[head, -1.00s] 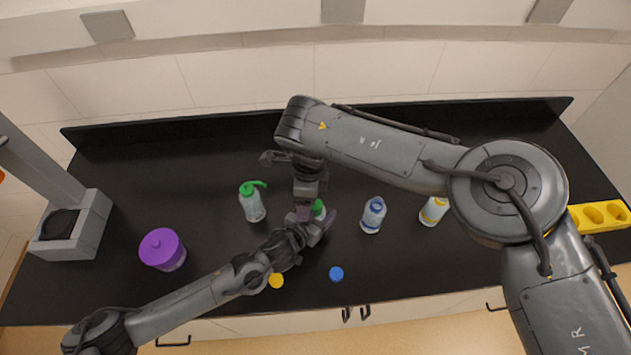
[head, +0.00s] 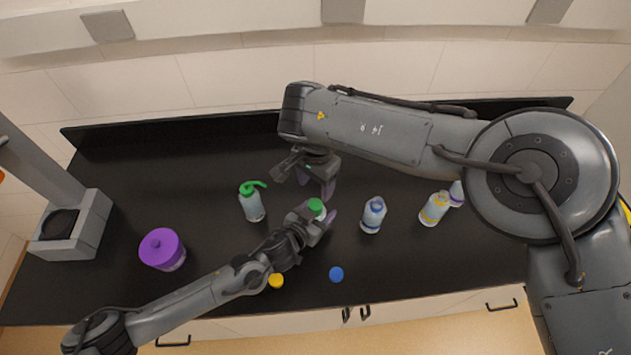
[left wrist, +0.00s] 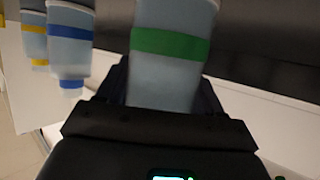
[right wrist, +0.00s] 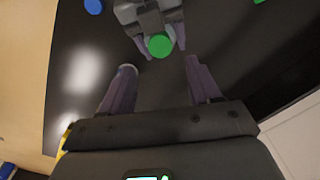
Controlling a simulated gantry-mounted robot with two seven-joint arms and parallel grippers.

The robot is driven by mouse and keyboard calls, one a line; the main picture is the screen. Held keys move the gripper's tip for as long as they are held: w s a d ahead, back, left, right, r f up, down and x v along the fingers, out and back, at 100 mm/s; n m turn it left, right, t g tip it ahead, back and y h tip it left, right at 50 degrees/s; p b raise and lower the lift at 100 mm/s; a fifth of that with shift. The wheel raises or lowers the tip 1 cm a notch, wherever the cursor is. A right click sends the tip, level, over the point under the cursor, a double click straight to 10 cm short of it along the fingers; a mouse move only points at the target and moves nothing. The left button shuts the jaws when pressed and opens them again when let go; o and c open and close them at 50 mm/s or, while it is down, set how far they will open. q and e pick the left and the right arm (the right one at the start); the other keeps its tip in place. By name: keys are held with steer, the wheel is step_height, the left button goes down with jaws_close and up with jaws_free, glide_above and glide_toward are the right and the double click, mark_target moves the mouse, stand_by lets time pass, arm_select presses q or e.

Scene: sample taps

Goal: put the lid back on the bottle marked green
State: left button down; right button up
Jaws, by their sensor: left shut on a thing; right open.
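My left gripper (head: 326,217) is shut on a pale bottle with a green band, which shows between its fingers in the left wrist view (left wrist: 168,55). A round green lid (head: 316,206) is at the top of this bottle. It also shows in the right wrist view (right wrist: 159,45), beside the left fingers. I cannot tell how tightly it sits. My right gripper (head: 316,184) is open and empty, behind and apart from the lid; its spread fingers show in the right wrist view (right wrist: 160,85).
A bottle with a green spout (head: 253,205) stands to the left. Blue-banded (head: 373,216) and yellow-banded (head: 433,209) bottles stand to the right. A blue lid (head: 336,274) and a yellow lid (head: 276,281) lie near the front edge. A purple-lidded jar (head: 162,249) is farther left.

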mark_target(315, 204)
steer(key=shift+f, duration=0.1)
steer(key=shift+f, duration=3.95)
steer(key=shift+c, duration=0.3)
steer(key=c, duration=0.9)
steer(key=o, duration=1)
steer(key=shift+o, duration=0.2)
steer(key=shift+r, duration=2.3)
